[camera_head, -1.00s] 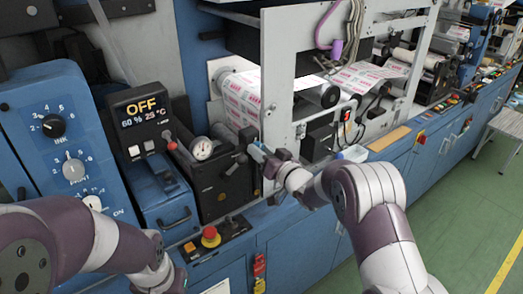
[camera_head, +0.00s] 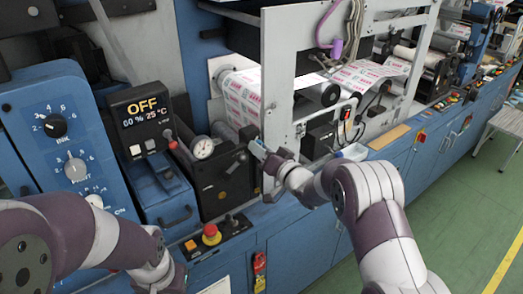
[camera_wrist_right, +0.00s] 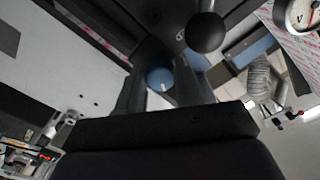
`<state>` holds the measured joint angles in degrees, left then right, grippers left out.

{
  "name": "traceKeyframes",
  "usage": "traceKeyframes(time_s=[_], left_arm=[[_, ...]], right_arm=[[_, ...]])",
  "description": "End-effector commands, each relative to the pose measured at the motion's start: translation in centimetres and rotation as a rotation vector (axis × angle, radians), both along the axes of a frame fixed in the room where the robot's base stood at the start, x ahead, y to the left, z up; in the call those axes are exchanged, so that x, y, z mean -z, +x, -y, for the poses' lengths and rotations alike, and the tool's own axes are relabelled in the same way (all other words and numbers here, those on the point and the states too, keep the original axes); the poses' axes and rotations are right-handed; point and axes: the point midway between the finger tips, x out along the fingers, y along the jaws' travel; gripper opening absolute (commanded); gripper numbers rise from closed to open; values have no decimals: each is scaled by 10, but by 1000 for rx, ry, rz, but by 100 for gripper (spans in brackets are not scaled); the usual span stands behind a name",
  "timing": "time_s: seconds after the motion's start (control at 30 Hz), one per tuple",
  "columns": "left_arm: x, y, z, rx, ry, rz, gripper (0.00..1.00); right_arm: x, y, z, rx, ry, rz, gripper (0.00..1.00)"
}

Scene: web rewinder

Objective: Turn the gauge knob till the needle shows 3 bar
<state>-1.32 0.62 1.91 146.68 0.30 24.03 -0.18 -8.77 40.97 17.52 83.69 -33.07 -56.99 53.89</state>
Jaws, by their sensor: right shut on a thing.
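The round white pressure gauge (camera_head: 202,148) sits on top of the black box of the machine. Its needle is too small to read in the head view. In the wrist view the gauge (camera_wrist_right: 303,15) is cut off by the top right corner. My right gripper (camera_head: 262,153) is at the right side of the black box, to the right of the gauge. In the wrist view its two dark fingers are shut on a round blue knob (camera_wrist_right: 160,78) with a white mark. The fingers hide the knob's sides.
A black ball-ended lever (camera_wrist_right: 205,32) is close to my right fingers. A red emergency button (camera_head: 211,234) is below the black box. A display (camera_head: 140,112) reading OFF stands to the left. A printed web (camera_head: 240,97) runs behind my right gripper.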

Motion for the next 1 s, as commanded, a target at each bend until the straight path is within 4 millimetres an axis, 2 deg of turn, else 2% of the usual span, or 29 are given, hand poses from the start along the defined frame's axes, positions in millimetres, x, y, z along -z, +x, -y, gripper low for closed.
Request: traceKeyframes(time_s=[0.33,0.47,0.57,0.8,1.0], left_arm=[[0,0,0,0,0,0,0],[4,0,0,0,0,0,0],[9,0,0,0,0,0,0],[22,0,0,0,0,0,0],[25,0,0,0,0,0,0]], right_arm=[[1,-1,0,0,-1,-2,46],[2,-9,7,0,-2,-1,46],[3,-24,18,1,-1,-2,46],[4,-74,55,4,-1,-4,46],[2,-99,73,1,-1,-3,46]])
